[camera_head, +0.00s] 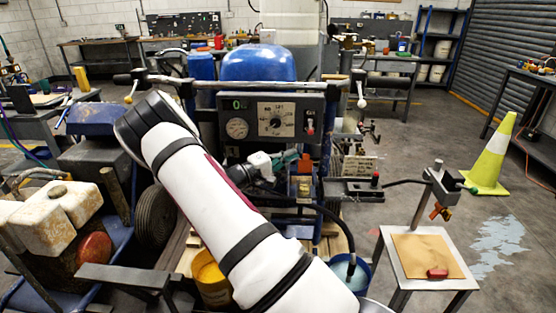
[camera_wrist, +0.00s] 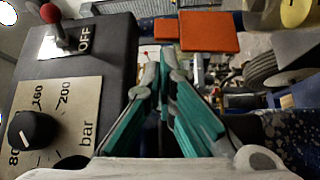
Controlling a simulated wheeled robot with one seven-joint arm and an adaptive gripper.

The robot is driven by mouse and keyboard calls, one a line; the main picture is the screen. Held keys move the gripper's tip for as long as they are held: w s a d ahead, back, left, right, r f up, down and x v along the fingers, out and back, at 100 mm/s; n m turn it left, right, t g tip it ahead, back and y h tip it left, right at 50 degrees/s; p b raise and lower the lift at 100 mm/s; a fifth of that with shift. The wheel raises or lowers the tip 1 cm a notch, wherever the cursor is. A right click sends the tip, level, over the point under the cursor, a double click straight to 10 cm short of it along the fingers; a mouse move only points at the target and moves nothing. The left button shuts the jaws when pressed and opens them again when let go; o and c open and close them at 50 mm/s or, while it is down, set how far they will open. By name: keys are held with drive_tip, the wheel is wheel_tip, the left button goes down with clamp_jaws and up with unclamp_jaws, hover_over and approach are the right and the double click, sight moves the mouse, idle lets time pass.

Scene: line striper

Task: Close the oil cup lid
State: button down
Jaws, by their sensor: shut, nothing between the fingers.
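My gripper (camera_head: 289,159) is below the control panel (camera_head: 270,121) in the head view, with its teal fingers pointing right. In the wrist view its fingers (camera_wrist: 163,62) come together at the tips, with nothing between them. Just past the tips are a flat orange-red plate (camera_wrist: 210,32) and a smaller orange-red block (camera_wrist: 167,28) beside it; these may be the oil cup lid and its cup, but I cannot tell for sure. In the head view a small orange-brown part (camera_head: 305,164) shows just right of the fingertips. Whether the fingers touch it is unclear.
The panel's dial (camera_wrist: 30,132) and red-tipped OFF switch (camera_wrist: 52,22) are close on the left in the wrist view. A black hose (camera_head: 335,222) curves below my gripper. A small stand (camera_head: 388,262) and a yellow cone (camera_head: 491,160) are at the right.

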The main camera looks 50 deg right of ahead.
drive_tip(key=shift+x, duration=1.05)
drive_tip(key=shift+s+a, duration=0.1)
drive_tip(key=shift+a, duration=0.05)
drive_tip(key=s+a+f+m+g+y+b, duration=0.1)
drive_tip(key=m+g+b, duration=0.5)
drive_tip(key=m, duration=0.6)
drive_tip(key=s+a+f+m+g+y+b, duration=0.1)
drive_tip(key=s+a+f+m+g+b, duration=0.3)
drive_tip(key=m+g+b, duration=0.3)
drive_tip(key=f+m+g, duration=0.1)
drive_tip(key=m+g, duration=0.2)
drive_tip(key=m, duration=0.3)
drive_tip(key=shift+a+f, duration=0.25)
drive_tip(key=shift+a, duration=0.1)
